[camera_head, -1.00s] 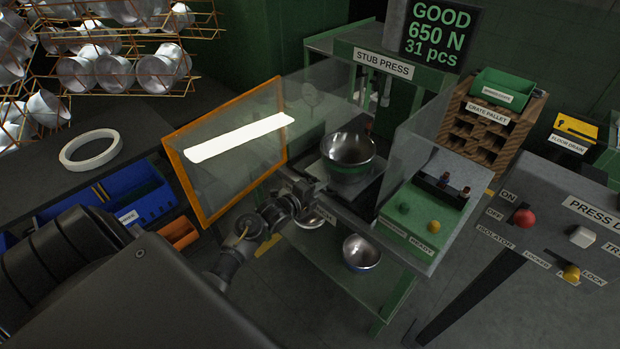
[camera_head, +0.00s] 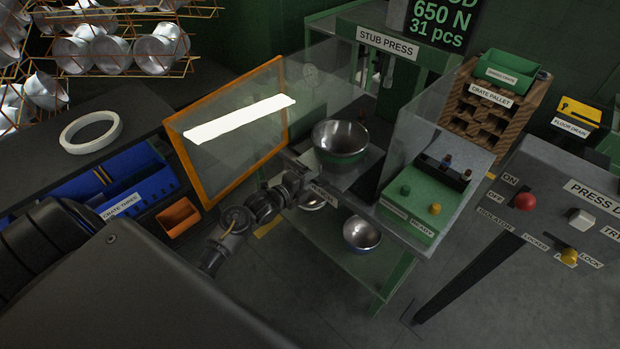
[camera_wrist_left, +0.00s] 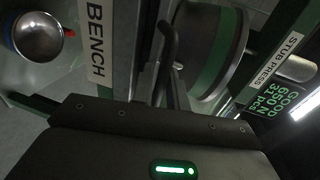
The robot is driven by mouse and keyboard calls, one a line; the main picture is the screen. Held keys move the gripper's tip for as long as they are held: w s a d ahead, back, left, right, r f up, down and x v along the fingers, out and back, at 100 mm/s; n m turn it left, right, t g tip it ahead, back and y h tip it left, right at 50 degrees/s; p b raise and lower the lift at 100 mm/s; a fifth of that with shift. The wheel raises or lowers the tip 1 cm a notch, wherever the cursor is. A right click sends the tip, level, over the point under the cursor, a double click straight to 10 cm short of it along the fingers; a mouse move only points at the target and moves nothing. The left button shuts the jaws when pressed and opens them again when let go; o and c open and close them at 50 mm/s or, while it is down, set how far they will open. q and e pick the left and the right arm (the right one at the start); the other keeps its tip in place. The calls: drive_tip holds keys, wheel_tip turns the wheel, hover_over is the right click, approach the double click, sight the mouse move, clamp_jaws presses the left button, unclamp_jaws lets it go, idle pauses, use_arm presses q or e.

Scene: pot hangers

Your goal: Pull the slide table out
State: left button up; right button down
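The slide table (camera_head: 345,181) is a grey plate in the stub press, between clear guard panels. A steel bowl with a green band (camera_head: 340,143) sits upright on it; part of the bowl shows in the left wrist view (camera_wrist_left: 208,50). My left gripper (camera_head: 298,178) is at the near left edge of the slide table, below the bowl. In the left wrist view its dark fingers (camera_wrist_left: 170,72) are close together and appear closed around the table's handle, which is mostly hidden. My right gripper is not in view.
An orange-framed guard door (camera_head: 235,130) stands open left of the press. Another bowl (camera_head: 362,234) is on the lower shelf. Blue crates (camera_head: 125,190) are at left.

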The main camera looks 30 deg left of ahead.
use_arm(q)
drive_tip(key=b+v, duration=0.2)
drive_tip(key=v, duration=0.8)
drive_tip(key=shift+s, duration=0.4)
drive_tip(key=shift+r, duration=0.1)
